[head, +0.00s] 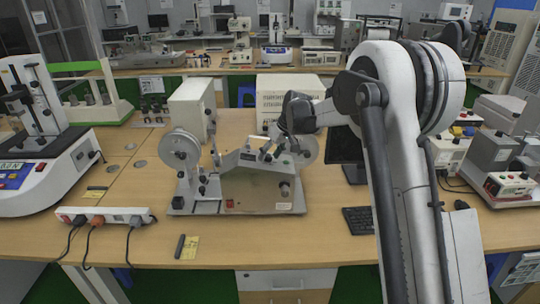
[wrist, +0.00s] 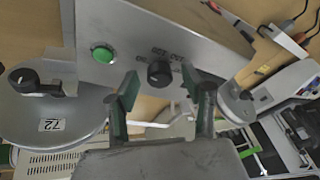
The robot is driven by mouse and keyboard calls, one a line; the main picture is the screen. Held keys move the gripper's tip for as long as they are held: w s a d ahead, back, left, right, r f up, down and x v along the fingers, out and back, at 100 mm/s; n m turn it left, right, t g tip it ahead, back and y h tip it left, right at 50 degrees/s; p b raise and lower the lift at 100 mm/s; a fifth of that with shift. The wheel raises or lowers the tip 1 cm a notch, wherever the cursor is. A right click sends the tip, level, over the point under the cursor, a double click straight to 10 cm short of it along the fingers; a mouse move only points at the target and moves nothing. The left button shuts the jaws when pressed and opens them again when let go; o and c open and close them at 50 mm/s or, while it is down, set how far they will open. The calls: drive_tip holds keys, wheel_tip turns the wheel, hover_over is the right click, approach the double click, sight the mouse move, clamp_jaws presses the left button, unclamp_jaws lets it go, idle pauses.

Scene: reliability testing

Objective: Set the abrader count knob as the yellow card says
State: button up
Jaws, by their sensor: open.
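The abrader (head: 258,192) stands on the near bench, with a wheel on each side. A lit green button (wrist: 102,53) is left of the knob. My gripper (wrist: 160,92) is open, its dark green fingers either side of the knob in the picture; no contact shows. In the head view my gripper (head: 272,148) is over the abrader's top. A yellow card (head: 190,248) lies on the bench front; its writing is too small to read.
A black marker-like object (head: 180,246) lies beside the card. A power strip (head: 104,215) with plugs is at left. A keyboard (head: 358,220) and dark monitor (head: 346,150) are at right. A beige box (head: 290,92) stands behind the abrader. The bench front is mostly clear.

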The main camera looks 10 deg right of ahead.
drive_tip(key=shift+f, duration=0.1)
drive_tip(key=shift+c, duration=0.5)
clamp_jaws()
drive_tip(key=shift+m, duration=0.4)
drive_tip(key=m+h+b, duration=0.1)
drive_tip(key=m+b, duration=0.1)
drive_tip(key=m, duration=0.1)
drive_tip(key=shift+a+m+t, duration=0.15)
drive_tip(key=shift+m+t, duration=0.15)
drive_tip(key=shift+m, duration=0.1)
drive_tip(key=m+b, duration=0.1)
drive_tip(key=m, duration=0.1)
drive_tip(key=m+h+b, duration=0.1)
drive_tip(key=m, duration=0.2)
drive_tip(key=shift+a+h, duration=0.1)
drive_tip(key=shift+h, duration=0.2)
drive_tip(key=m+g+h, duration=0.1)
drive_tip(key=m, duration=0.4)
drive_tip(key=shift+w+a+m+b, duration=0.1)
drive_tip(key=shift+m+b, duration=0.2)
drive_tip(key=shift+b, duration=0.1)
drive_tip(key=shift+m+g+h, duration=0.4)
drive_tip(key=shift+m+g, duration=0.3)
drive_tip(key=shift+m, duration=1.5)
